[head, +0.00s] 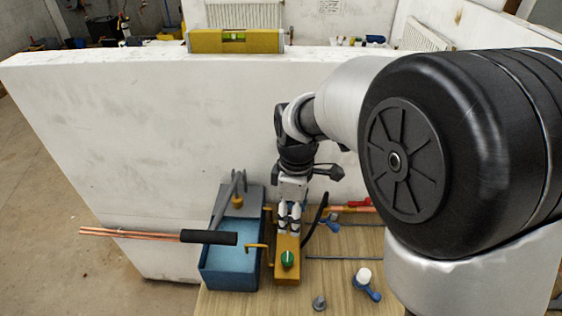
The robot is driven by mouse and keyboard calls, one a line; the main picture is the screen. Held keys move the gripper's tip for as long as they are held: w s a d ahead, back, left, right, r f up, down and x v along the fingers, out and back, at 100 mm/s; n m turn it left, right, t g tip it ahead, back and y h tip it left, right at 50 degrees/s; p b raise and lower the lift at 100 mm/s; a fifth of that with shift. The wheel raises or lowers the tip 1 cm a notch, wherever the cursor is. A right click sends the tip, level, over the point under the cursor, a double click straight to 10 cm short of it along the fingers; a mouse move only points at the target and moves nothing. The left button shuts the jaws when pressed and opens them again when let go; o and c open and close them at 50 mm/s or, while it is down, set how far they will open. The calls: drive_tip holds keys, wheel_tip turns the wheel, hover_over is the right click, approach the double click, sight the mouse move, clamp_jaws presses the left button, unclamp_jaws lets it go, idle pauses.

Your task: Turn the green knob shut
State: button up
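The green knob (288,259) sits on top of an orange-yellow block (287,274) on the wooden bench. A pale line crosses the knob's top. My gripper (290,228) points downward over the far part of the block, behind the knob in the picture. Its two light fingers are close together and appear apart from the knob. Whether they are open or shut is too small to tell. Nothing can be seen held between them.
A blue tray (231,288) stands left of the block, with copper rods and a black sleeve (209,237) across it. A blue-handled, white-topped part (365,280) and a grey fitting (319,302) lie right. A white wall (150,150) stands behind, bearing a yellow level (236,41).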

sight(288, 256)
drive_tip(key=shift+n, duration=0.3)
drive_tip(key=f+b, duration=0.1)
drive_tip(key=f, duration=0.5)
drive_tip(key=f+b, duration=0.2)
drive_tip(key=f, duration=0.4)
drive_tip(key=f+b, duration=0.2)
drive_tip(key=f, duration=0.4)
drive_tip(key=shift+s+a+f, duration=0.15)
drive_tip(key=shift+a+f, duration=0.15)
drive_tip(key=shift+a, duration=0.1)
drive_tip(key=c, duration=1.1)
